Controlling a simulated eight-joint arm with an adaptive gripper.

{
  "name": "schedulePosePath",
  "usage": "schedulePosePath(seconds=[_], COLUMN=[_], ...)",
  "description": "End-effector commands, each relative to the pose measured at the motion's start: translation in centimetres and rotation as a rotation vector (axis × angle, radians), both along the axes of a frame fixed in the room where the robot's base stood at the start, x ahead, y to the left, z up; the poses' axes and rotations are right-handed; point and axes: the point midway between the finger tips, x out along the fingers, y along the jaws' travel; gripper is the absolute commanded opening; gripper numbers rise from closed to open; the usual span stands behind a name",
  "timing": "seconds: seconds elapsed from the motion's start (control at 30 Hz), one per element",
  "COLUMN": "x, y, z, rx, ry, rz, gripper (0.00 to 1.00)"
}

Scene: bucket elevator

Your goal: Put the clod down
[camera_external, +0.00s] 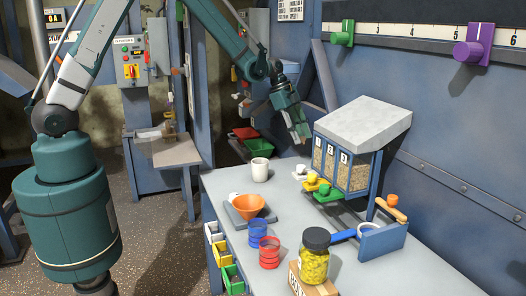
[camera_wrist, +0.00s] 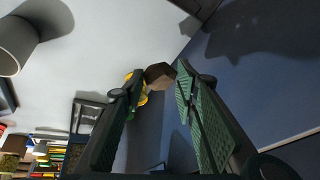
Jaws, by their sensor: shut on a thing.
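The clod (camera_wrist: 159,74) is a small brown faceted lump in the wrist view, held between my fingertips. My gripper (camera_external: 302,134) is shut on it and points down above the far part of the grey worktable (camera_external: 215,188), left of the grey-topped dispenser (camera_external: 365,125). In the external view I cannot make out the clod at my fingertips. In the wrist view the table's pale top lies beyond the clod, with a dark blue surface to the right.
A white mug (camera_external: 260,170) stands left of my gripper. Coloured dispenser knobs (camera_external: 324,190) jut over the table. Some bare tabletop lies between mug and dispenser.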

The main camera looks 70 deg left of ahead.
Motion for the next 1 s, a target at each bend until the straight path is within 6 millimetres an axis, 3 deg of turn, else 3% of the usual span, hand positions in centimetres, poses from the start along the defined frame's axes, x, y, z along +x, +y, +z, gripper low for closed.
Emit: schedulePosePath(seconds=[0.3,0.77,1.0], x=[0.0,0.0,0.0], y=[0.0,0.0,0.0], z=[-4.3,-5.0,-6.9], rx=[0.000,0.000,0.000], ry=[0.000,0.000,0.000], rz=[0.000,0.000,0.000], gripper=[0.18,0.18,0.18])
